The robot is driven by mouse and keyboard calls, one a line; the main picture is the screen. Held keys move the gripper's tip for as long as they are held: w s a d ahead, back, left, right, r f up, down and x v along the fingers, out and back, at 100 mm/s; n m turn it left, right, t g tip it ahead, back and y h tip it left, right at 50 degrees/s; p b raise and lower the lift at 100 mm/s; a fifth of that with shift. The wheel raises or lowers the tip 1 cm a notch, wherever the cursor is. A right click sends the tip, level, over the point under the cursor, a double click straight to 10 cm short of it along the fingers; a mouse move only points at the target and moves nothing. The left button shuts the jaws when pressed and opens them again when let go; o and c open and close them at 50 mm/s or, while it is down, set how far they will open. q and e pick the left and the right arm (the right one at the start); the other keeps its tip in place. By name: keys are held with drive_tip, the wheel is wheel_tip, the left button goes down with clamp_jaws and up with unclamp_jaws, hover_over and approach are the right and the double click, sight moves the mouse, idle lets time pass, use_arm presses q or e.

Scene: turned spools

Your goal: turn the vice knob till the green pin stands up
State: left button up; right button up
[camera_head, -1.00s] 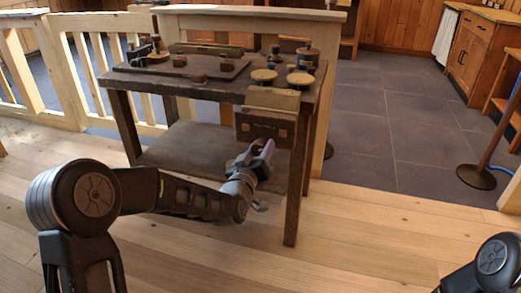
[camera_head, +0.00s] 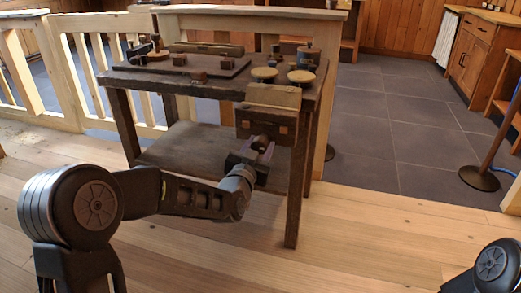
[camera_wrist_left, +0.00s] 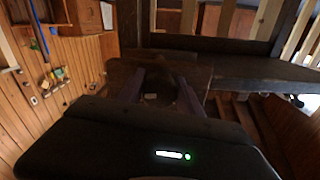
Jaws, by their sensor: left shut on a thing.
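The wooden vice (camera_head: 270,97) is fixed to the front right edge of a dark workbench, with a block-shaped front jaw. Its round brown knob (camera_head: 261,139) faces out from the lower front of that jaw. My left gripper (camera_head: 260,147) is at the knob, shut on it, with a finger on either side. In the left wrist view the dim knob (camera_wrist_left: 150,97) shows between the two purplish fingers. I cannot make out a green pin in either view. My right gripper is out of view; only part of that arm shows at the bottom right.
The dark workbench (camera_head: 200,88) carries turned spools, round wooden discs (camera_head: 264,73) and small blocks. Its lower shelf (camera_head: 185,147) and front right leg (camera_head: 293,205) are close to my left arm. A pale wooden railing (camera_head: 75,75) stands behind left. Floor in front is clear.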

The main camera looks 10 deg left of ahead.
use_arm(q)
drive_tip(key=m, duration=0.4)
drive_tip(key=shift+f+m, duration=0.1)
drive_tip(key=shift+m, duration=0.2)
drive_tip(key=m, duration=0.3)
drive_tip(key=shift+a+m, duration=0.1)
drive_tip(key=shift+m, duration=0.3)
drive_tip(key=m, duration=0.4)
drive_tip(key=shift+p, duration=0.4)
drive_tip(key=m+p, duration=0.1)
drive_tip(key=m, duration=0.3)
drive_tip(key=shift+s+m, duration=0.1)
drive_tip(key=shift+m, duration=0.3)
drive_tip(key=shift+a, duration=0.1)
drive_tip(key=o, duration=1.4)
drive_tip(key=shift+r, duration=0.3)
drive_tip(key=shift+c, duration=0.2)
